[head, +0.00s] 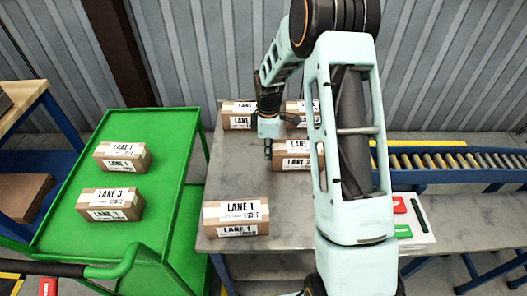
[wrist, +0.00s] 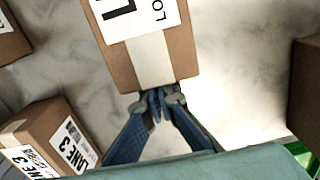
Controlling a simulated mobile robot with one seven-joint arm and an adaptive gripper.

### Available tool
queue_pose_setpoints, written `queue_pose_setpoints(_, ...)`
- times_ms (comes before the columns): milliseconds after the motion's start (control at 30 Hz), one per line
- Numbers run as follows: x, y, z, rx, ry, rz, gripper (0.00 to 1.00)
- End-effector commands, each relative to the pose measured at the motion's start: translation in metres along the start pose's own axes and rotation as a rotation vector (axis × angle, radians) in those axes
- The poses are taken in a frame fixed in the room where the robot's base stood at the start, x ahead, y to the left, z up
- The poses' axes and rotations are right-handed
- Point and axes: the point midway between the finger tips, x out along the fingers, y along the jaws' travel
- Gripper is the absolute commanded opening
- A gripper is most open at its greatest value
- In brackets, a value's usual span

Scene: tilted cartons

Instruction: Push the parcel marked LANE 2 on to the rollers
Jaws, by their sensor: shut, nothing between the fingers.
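A brown parcel (head: 292,162) with a white label lies on the grey table, its right part hidden behind my arm. Its lane number cannot be read surely. In the wrist view the parcel (wrist: 182,55) shows its tape strip and part of the label. My gripper (head: 268,153) is at its left end, low over the table. In the wrist view the gripper (wrist: 161,97) is shut and empty, fingertips at the middle of the near end face, touching or almost touching. The roller track (head: 450,160) runs off to the right, its start hidden by my arm.
A parcel (head: 238,122), marked LANE 3 in the wrist view (wrist: 65,150), and another parcel (head: 298,106) stand behind. A LANE 1 parcel (head: 236,217) lies at the front. A green cart (head: 165,190) with two parcels stands left. Bare table (head: 285,200) lies in front.

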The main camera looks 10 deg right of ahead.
Motion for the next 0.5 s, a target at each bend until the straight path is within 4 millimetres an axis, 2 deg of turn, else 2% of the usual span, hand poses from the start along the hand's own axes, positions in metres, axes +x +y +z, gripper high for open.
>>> queue_pose_setpoints(267, 0.000, 0.000, 0.003, 0.002, 0.000, 0.000, 0.00)
queue_pose_setpoints(367, 0.000, 0.001, 0.017, 0.003, -0.001, 0.001, 0.00)
queue_pose_setpoints(500, 0.001, 0.000, 0.050, 0.008, -0.001, 0.000, 0.00)
